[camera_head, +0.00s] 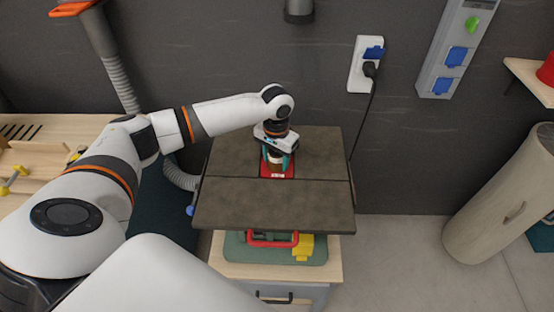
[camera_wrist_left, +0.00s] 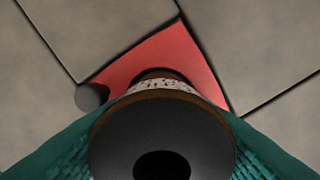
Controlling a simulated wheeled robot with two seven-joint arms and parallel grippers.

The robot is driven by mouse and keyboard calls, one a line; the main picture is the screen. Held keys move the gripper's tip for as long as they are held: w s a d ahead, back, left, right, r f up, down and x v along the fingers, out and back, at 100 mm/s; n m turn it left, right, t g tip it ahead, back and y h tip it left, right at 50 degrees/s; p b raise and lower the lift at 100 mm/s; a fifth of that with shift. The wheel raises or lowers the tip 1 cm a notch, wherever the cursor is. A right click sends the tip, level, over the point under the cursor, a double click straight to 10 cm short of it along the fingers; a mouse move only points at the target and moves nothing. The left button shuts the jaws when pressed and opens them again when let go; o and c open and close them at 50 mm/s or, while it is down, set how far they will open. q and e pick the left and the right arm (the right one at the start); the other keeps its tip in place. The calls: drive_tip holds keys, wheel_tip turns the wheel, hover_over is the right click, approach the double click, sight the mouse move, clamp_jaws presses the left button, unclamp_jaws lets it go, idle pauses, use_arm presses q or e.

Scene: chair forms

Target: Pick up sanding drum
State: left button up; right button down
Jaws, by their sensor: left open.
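The sanding drum (camera_wrist_left: 160,125) stands on a red plate (camera_wrist_left: 150,55) in the middle of the dark table. In the left wrist view it has a dark round top with a black centre hole, a brown rim and a pale speckled band below. My left gripper (camera_head: 276,158) points down over it, open, with one teal finger on each side of the drum. Whether the fingers touch it I cannot tell. In the head view the gripper hides most of the drum. My right gripper is not in view.
The dark tabletop (camera_head: 230,205) is bare around the red plate. Below it stands a wooden-topped cabinet with a green case (camera_head: 240,248) that has a red handle. A wall socket (camera_head: 366,62) with a hanging cable is behind. A wooden bench (camera_head: 35,190) is at the left.

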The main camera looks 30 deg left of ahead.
use_arm(q)
drive_tip(key=shift+c, duration=0.5)
drive_tip(key=c, duration=0.6)
drive_tip(key=shift+r, duration=0.15)
